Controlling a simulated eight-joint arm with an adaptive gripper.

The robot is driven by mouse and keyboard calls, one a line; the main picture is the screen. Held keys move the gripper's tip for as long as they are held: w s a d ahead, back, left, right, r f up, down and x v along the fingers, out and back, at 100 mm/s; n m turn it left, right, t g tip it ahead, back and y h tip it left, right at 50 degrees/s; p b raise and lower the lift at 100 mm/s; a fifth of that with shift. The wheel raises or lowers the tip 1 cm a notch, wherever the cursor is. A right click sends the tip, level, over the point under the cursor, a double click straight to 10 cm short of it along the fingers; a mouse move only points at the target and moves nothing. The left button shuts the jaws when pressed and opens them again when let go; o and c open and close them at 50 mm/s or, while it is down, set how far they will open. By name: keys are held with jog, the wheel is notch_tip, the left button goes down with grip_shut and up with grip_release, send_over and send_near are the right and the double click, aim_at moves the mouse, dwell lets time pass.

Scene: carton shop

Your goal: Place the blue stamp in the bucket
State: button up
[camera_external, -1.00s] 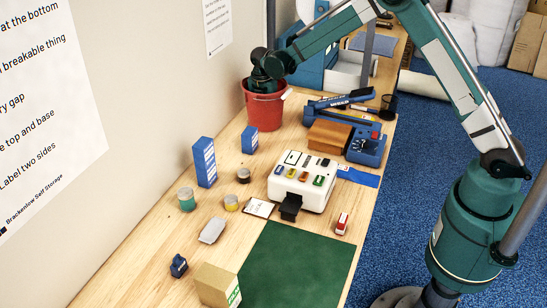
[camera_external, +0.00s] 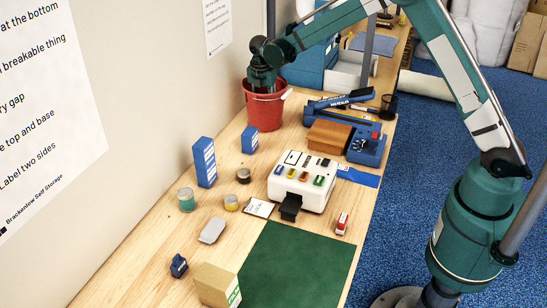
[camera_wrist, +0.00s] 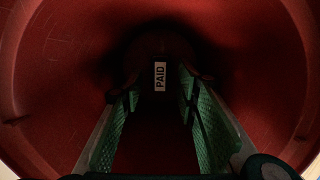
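The red bucket (camera_external: 265,108) stands at the back of the wooden bench by the wall. My gripper reaches down into it, and its fingers are hidden by the wall in the external view. In the wrist view, my gripper (camera_wrist: 160,85) shows two green-padded fingers standing apart inside the dark red bucket. A white label reading PAID (camera_wrist: 160,76) shows beyond the gap between the fingertips. The thing bearing it is too dark to make out, so I cannot tell whether it is the blue stamp. A small dark blue object (camera_external: 178,266) sits at the bench's front left.
A white holder (camera_external: 303,188) with several coloured pieces stands mid-bench. Blue boxes (camera_external: 203,162), jars (camera_external: 186,199) and a small red-and-white item (camera_external: 342,223) are around it. A blue machine (camera_external: 368,148) is right of the bucket. The green mat (camera_external: 295,268) is clear.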

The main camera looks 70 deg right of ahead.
jog(key=r, duration=0.5)
jog(key=a+r, duration=0.1)
jog(key=r, duration=0.1)
jog(key=shift+r, duration=0.15)
dwell(0.6)
